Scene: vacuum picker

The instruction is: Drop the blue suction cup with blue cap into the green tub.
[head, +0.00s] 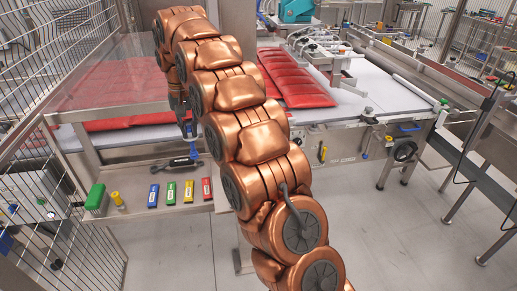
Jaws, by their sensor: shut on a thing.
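My gripper (184,112) hangs below the far end of my copper arm, left of centre in the head view, over the back of the steel shelf. It is small and partly hidden by my arm. A small blue piece, which looks like the blue suction cup (188,130), shows at its lower end, and the gripper is shut on it. Its cap cannot be made out. A small green tub (171,193) lies on the shelf between a blue one (153,195) and a yellow one (189,191). The gripper is above and behind this row, apart from it.
A red tub (206,188) ends the row. A larger green block (95,198) and a yellow knobbed piece (117,200) are at the shelf's left end. A dark tool (177,164) lies behind the row. Red bags (295,80) lie on the conveyor. Wire fencing stands left.

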